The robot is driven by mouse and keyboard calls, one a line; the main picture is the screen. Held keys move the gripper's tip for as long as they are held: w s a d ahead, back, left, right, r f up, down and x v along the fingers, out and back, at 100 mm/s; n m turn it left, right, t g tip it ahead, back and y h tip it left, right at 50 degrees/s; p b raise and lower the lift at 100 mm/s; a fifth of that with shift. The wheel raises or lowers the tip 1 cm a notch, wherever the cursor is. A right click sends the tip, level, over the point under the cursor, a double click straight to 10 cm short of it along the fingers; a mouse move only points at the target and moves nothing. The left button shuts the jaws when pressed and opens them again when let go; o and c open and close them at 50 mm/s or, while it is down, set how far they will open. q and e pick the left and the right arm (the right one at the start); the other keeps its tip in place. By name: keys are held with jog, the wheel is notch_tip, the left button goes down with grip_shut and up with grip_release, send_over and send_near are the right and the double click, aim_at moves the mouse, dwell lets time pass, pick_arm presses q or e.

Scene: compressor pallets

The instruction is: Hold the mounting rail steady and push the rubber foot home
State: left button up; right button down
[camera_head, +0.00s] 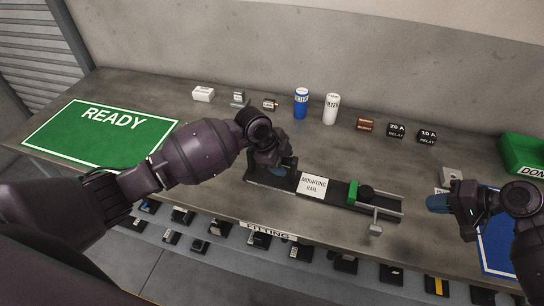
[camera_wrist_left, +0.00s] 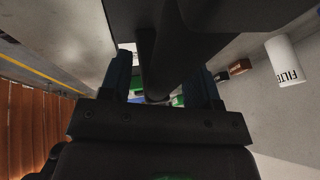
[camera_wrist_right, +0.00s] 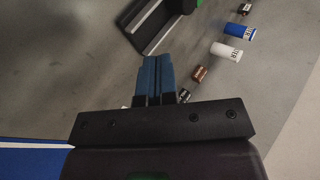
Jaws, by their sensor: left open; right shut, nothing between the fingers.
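The mounting rail (camera_head: 332,191) lies on the table, a long dark bar with a white "MOUNTING RAIL" label. A dark rounded piece (camera_head: 366,192), which looks like the rubber foot, sits on its right part beside a green block (camera_head: 352,192). I cannot tell how deep it is seated. My left gripper (camera_head: 287,165) is open at the rail's left end. In the left wrist view its fingers (camera_wrist_left: 163,82) stand either side of a dark bar. My right gripper (camera_head: 438,203) is shut and empty, right of the rail and apart from it; its fingers (camera_wrist_right: 155,75) touch each other.
A metal clamp handle (camera_head: 376,229) sticks out at the rail's front right. Blue (camera_head: 301,103) and white (camera_head: 331,108) cylinders and small parts line the back. A green READY mat (camera_head: 100,135) is at left, a green bin (camera_head: 522,155) at right. Stocked shelves lie below.

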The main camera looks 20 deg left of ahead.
pick_arm(q)
jog(key=v, duration=1.2)
jog(key=shift+d, duration=0.1)
